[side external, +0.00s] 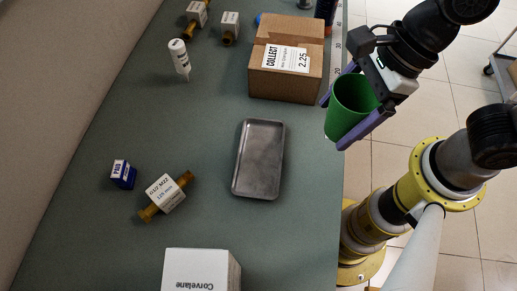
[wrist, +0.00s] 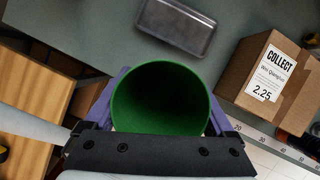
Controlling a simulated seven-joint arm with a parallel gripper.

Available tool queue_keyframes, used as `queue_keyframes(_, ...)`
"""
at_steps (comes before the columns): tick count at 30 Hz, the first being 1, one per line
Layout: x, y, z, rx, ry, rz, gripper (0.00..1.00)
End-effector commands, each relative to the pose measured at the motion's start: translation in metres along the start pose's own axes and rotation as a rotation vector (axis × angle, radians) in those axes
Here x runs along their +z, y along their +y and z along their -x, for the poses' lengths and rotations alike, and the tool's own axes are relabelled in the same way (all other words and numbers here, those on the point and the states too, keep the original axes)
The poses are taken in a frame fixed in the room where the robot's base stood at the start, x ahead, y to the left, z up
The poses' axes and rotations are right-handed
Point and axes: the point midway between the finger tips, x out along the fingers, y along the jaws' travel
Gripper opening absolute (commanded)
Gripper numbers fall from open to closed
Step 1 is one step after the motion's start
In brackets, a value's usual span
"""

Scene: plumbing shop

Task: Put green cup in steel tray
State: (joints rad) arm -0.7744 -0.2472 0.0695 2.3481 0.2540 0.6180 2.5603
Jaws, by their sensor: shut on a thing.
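The green cup (side external: 349,104) is held between the purple fingers of my gripper (side external: 334,121) at the table's right edge in the side view. My gripper is shut on the cup, with a finger on either side. In the wrist view the cup (wrist: 160,98) fills the middle, its open mouth facing the camera and its inside empty. The steel tray (side external: 259,158) lies flat and empty on the table, to the left of and below the cup in the side view. In the wrist view the tray (wrist: 178,24) is beyond the cup's rim, apart from it.
A cardboard box (side external: 286,60) stands close to the left of my gripper, behind the tray. A white box (side external: 201,270) is at the front. A labelled brass fitting (side external: 166,195), a small blue box (side external: 123,174) and a white bottle (side external: 179,59) are further left. Table around the tray is clear.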

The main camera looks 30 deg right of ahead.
Motion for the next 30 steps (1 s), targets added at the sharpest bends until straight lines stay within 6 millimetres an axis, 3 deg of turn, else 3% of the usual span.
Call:
queue_keyframes(14,0.064,-0.024,-0.071,0.004,0.005,0.003,0.35)
queue_keyframes(21,0.076,-0.032,-0.120,0.004,0.007,0.002,0.35)
queue_keyframes(30,0.083,-0.037,-0.145,0.003,0.004,0.002,0.35)
